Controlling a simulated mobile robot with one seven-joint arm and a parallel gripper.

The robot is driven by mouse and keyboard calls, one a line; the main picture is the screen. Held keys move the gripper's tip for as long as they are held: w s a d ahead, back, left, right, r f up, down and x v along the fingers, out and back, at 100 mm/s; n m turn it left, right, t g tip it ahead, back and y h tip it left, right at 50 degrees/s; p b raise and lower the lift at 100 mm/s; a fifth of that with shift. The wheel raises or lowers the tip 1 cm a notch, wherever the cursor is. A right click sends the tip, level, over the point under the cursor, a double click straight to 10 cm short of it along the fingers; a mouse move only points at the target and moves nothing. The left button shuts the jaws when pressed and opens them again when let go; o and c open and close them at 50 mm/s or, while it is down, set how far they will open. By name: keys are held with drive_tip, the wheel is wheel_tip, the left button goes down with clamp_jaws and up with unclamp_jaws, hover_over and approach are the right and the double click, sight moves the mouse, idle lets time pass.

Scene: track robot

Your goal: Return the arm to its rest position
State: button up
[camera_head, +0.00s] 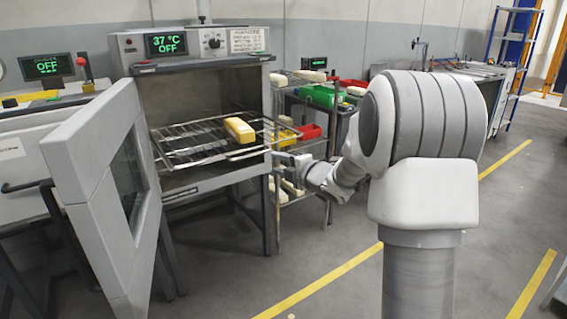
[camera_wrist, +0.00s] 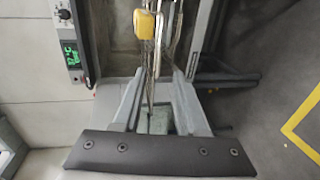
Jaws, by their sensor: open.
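My arm reaches from the right toward the open oven (camera_head: 205,188) in the head view. My gripper (camera_head: 282,163) is at the oven's front right edge, level with the pulled-out wire rack (camera_head: 185,152). In the wrist view my gripper (camera_wrist: 159,76) has its two fingers apart, with nothing held between them. A yellow block with a pale end (camera_head: 239,130) lies on the right part of the rack, apart from the gripper. The block also shows beyond the fingertips in the wrist view (camera_wrist: 145,24).
The oven door (camera_head: 90,165) stands wide open at the left. Its display (camera_head: 166,44) reads 37 °C OFF. A wire shelf (camera_head: 303,143) with coloured bins, including a green bin (camera_head: 320,96), stands close behind my arm. Grey floor (camera_head: 325,245) in front is clear.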

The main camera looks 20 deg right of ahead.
drive_tip(key=shift+v, duration=1)
drive_tip(key=s+d+r+m+g+h, duration=0.1)
drive_tip(key=s+r+m+h, duration=0.2)
drive_tip(key=s+m, duration=0.3)
drive_tip(key=s+r+m+g+h, duration=0.2)
drive_tip(key=s+r+m+h, duration=0.2)
drive_tip(key=s+m, duration=0.15)
drive_tip(key=s+a+f+m+g+y, duration=0.1)
drive_tip(key=s+a+f+m+g, duration=0.15)
drive_tip(key=s, duration=0.65)
drive_tip(key=s+a+f+m+g, duration=0.1)
drive_tip(key=s+a+m+g, duration=0.2)
drive_tip(key=s, duration=0.6)
drive_tip(key=s+a+f+m+g+y, duration=0.1)
drive_tip(key=s+a+f+m, duration=0.3)
drive_tip(key=s, duration=0.6)
wheel_tip(320, 180, up, 23)
drive_tip(key=d+p, duration=0.1)
drive_tip(key=p, duration=2)
drive_tip(key=shift+w+d+m, duration=0.3)
drive_tip(key=shift+w, duration=0.2)
